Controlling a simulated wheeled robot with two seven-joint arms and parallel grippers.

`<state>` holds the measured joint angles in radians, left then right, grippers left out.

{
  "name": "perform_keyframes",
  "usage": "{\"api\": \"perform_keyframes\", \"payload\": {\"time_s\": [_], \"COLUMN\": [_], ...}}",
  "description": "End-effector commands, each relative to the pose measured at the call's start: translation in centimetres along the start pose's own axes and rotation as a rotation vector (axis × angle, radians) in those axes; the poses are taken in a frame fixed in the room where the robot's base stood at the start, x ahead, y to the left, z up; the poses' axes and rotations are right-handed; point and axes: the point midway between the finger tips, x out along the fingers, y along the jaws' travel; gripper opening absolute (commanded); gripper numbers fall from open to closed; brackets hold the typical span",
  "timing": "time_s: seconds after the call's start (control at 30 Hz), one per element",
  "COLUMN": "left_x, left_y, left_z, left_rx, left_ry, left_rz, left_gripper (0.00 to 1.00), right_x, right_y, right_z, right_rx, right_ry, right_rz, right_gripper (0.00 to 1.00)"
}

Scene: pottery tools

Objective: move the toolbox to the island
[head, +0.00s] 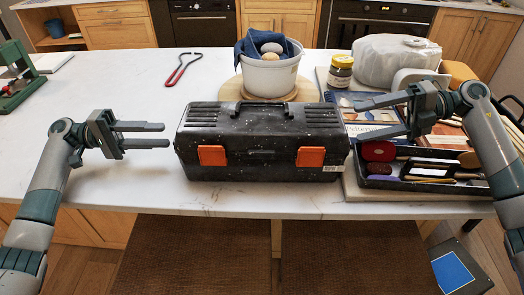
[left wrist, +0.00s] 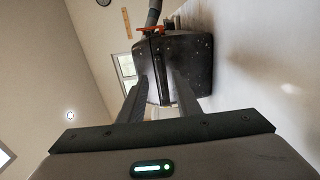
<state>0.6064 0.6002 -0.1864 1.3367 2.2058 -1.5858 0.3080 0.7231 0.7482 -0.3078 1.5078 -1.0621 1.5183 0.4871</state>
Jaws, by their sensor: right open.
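The toolbox (head: 240,170) is black with white speckles and two orange latches. It sits closed on the white island top (head: 110,180), near its front edge. My left gripper (head: 166,135) is open and empty just left of the toolbox, its fingers pointing at that end. In the left wrist view the toolbox's end (left wrist: 184,75) shows beyond and between the spread fingers (left wrist: 160,90). My right gripper (head: 357,121) is open at the toolbox's right end, above the tray side. I cannot tell whether its fingers touch the toolbox.
A tray of tools (head: 420,182) lies right of the toolbox. A white pot (head: 268,78) on a round board stands behind it, with a jar (head: 340,72) and a wrapped lump (head: 395,62) at the back right. Red-handled calipers (head: 183,68) lie behind left. The left front top is clear.

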Motion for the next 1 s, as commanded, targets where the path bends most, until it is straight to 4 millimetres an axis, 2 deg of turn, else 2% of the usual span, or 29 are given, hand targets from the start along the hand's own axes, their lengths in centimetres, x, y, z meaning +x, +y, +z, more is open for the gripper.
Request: {"api": "perform_keyframes", "payload": {"time_s": [0.1,0.23,0.63,0.67,0.77,0.8,0.9,0.93,1.0], "left_x": [1.5,2.5,3.0,3.0,3.0,3.0,3.0,3.0,3.0], "left_y": [0.0,0.0,0.0,0.0,0.0,0.0,0.0,0.0,0.0], "left_z": [0.0,0.1,0.0,0.0,0.0,0.0,0.0,0.0,0.0], "left_rx": [-0.001,-0.001,-0.001,-0.001,-0.001,-0.001,-0.001,-0.001,-0.001], "left_ry": [-0.002,-0.002,0.000,0.000,0.000,0.000,-0.001,-0.001,-0.001], "left_rz": [0.000,0.000,0.000,0.000,0.000,0.000,0.000,0.000,0.000], "left_gripper": [0.30,0.30,0.30,0.28,0.04,0.00,0.00,0.00,0.00], "right_x": [1.6,2.5,3.0,3.0,3.0,3.0,3.0,3.0,3.0], "right_y": [0.0,-0.1,0.0,0.0,0.0,-0.1,-0.1,-0.1,-0.2], "right_z": [0.0,0.0,0.0,0.0,0.0,0.0,0.0,0.0,0.0], "right_rx": [0.000,0.001,0.001,0.001,0.001,0.001,0.001,0.002,0.002], "right_ry": [0.001,0.001,0.000,0.000,-0.001,0.000,0.000,0.000,0.000], "right_rz": [0.002,0.000,0.000,0.000,0.000,0.000,-0.001,-0.002,-0.002], "right_gripper": [0.65,0.65,0.65,0.62,0.39,0.29,0.05,0.00,0.00]}}
